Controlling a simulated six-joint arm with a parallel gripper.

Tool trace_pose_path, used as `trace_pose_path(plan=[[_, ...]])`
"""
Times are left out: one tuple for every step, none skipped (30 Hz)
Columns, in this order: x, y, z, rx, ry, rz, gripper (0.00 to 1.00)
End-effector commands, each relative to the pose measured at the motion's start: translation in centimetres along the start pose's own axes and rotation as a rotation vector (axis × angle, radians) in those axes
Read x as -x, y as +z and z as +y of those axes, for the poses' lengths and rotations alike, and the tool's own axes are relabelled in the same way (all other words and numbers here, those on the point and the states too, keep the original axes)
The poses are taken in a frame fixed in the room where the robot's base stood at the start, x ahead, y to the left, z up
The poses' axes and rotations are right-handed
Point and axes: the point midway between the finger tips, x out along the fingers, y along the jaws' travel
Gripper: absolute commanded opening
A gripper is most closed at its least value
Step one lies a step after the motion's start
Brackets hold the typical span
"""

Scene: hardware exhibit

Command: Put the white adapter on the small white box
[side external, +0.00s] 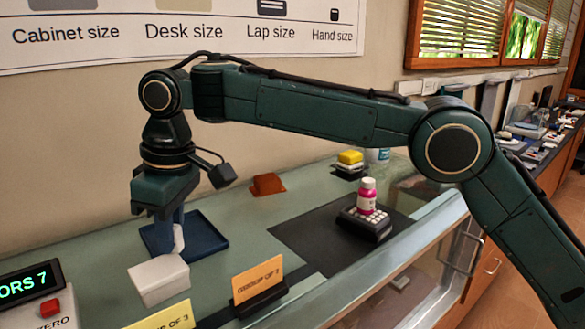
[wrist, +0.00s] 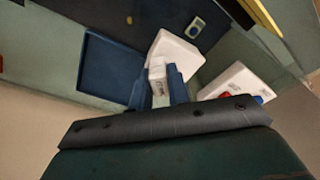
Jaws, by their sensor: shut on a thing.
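The white adapter (side external: 178,240) is between the fingers of my gripper (side external: 176,222), which points down. In the wrist view the adapter (wrist: 157,73) shows between the two blue fingers (wrist: 158,90). The small white box (side external: 159,281) lies on the counter, just in front of and below the adapter. It also shows beyond the adapter in the wrist view (wrist: 178,52). The adapter's lower end appears near the box's back edge; I cannot tell whether they touch. The fingers hide part of the adapter.
A blue tray (side external: 208,243) lies behind the box. A display with a red button (side external: 38,297) stands left, and orange and yellow cards (side external: 258,280) stand in front. An orange block (side external: 267,184) is behind.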

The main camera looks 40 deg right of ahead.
Motion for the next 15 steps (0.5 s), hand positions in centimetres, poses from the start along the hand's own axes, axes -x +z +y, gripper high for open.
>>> trace_pose_path(plan=[[-0.2, 0.1, 0.0, 0.001, 0.001, -0.001, 0.00], [-0.3, 0.1, 0.0, 0.000, 0.001, -0.001, 0.00], [-0.7, 0.2, 0.0, 0.000, 0.001, -0.002, 0.00], [-0.9, 0.2, 0.0, 0.001, 0.001, -0.001, 0.00], [-1.1, 0.2, 0.0, 0.000, 0.001, -0.001, 0.00], [-1.3, 0.3, 0.0, -0.001, 0.001, -0.001, 0.00], [-1.5, 0.3, 0.0, -0.001, 0.001, -0.001, 0.00], [-1.6, 0.3, 0.0, 0.000, 0.001, 0.000, 0.00], [-1.7, 0.3, 0.0, 0.001, 0.001, 0.000, 0.00], [-1.7, 0.3, 0.0, 0.001, 0.002, 0.001, 0.00], [-1.8, 0.3, 0.1, 0.001, 0.002, 0.001, 0.00], [-1.8, 0.3, 0.1, 0.001, 0.002, 0.001, 0.00], [-1.8, 0.3, 0.1, 0.001, 0.002, 0.001, 0.00], [-1.8, 0.3, 0.1, 0.001, 0.002, 0.001, 0.00], [-1.8, 0.3, 0.1, 0.001, 0.002, 0.001, 0.00]])
